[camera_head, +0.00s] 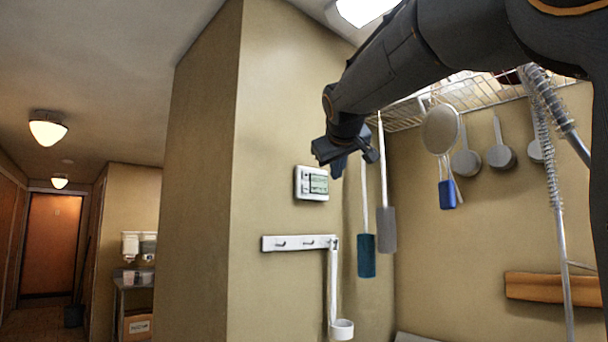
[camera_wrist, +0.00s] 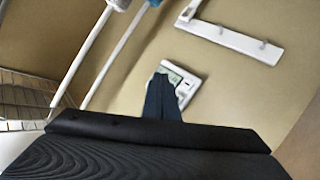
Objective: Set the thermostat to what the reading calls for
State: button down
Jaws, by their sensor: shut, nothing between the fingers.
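The thermostat (camera_head: 311,184) is a small white box with a greenish screen, fixed to the beige wall in the head view. In the wrist view the thermostat (camera_wrist: 186,83) shows beyond my fingers, which cover part of its left side. Its screen text is too small and blurred to read. My gripper (camera_head: 340,168) is shut and empty, above and to the right of the thermostat in the head view. In the wrist view the closed fingers (camera_wrist: 162,98) point toward the thermostat. I cannot tell whether they touch it. No separate reading is legible.
A white hook rail (camera_head: 298,243) with a white holder (camera_head: 342,328) is below the thermostat. A teal paddle (camera_head: 366,256) and a grey paddle (camera_head: 387,230) hang to its right. A wire rack (camera_head: 405,113) and hanging pans (camera_head: 466,162) are further right. A corridor opens at left.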

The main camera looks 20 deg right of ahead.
aim_at(305, 175)
jog(key=shift+s+d+r, duration=0.1)
jog(key=shift+d+r, duration=0.05)
jog(key=shift+r, duration=0.5)
jog(key=shift+w+a, duration=0.55)
jog(key=shift+w, duration=0.8)
jog(key=shift+w+a, duration=0.6)
jog(key=shift+w, duration=0.8)
jog(key=shift+w+a, duration=0.55)
jog(key=shift+w, duration=0.8)
jog(key=shift+w+a, duration=0.15)
jog(key=shift+w, duration=0.2)
jog(key=shift+w+a, duration=0.15)
jog(key=shift+w, duration=0.25)
jog(key=shift+s+d, duration=0.3)
jog(key=shift+s, duration=0.45)
